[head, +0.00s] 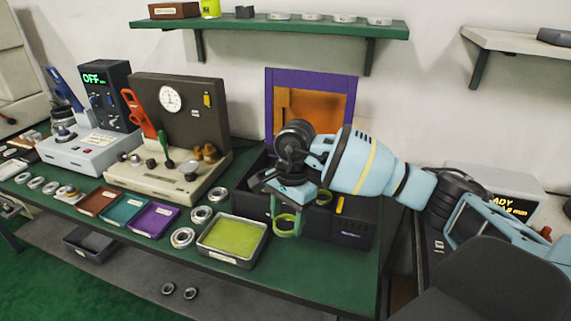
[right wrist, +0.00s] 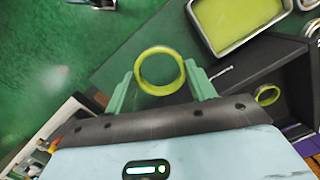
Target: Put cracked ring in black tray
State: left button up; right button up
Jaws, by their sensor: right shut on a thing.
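My right gripper (head: 287,208) is shut on a yellow-green ring (head: 287,226), held in front of the black compartment box (head: 352,232). In the right wrist view the ring (right wrist: 138,72) sits between the two green fingertips (right wrist: 160,86); no crack can be made out at this size. A second yellow-green ring (right wrist: 266,88) lies in the black box in the right wrist view. A small black tray (head: 88,245) stands low at the left, below the bench top. My left gripper is not in view.
A metal tray with a yellow-green pad (head: 232,238) stands on the green bench (head: 310,262) left of my gripper. Several steel rings (head: 201,214) and three coloured trays (head: 153,220) lie farther left. A gauge stand (head: 180,110) and an orange-fronted purple frame (head: 308,76) stand behind.

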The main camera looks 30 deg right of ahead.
jog(key=s+a+f+n, duration=0.3)
jog(key=s+f+n, duration=0.4)
jog(key=f, duration=0.1)
jog(key=s+a+f+n+g+h, duration=0.1)
jog(key=s+a+f+n, duration=0.2)
jog(key=s+f+n, duration=0.4)
jog(key=shift+s+a+f+n, duration=0.15)
jog(key=shift+s+f+n, duration=0.15)
jog(key=shift+n, duration=0.2)
jog(key=shift+w, duration=0.15)
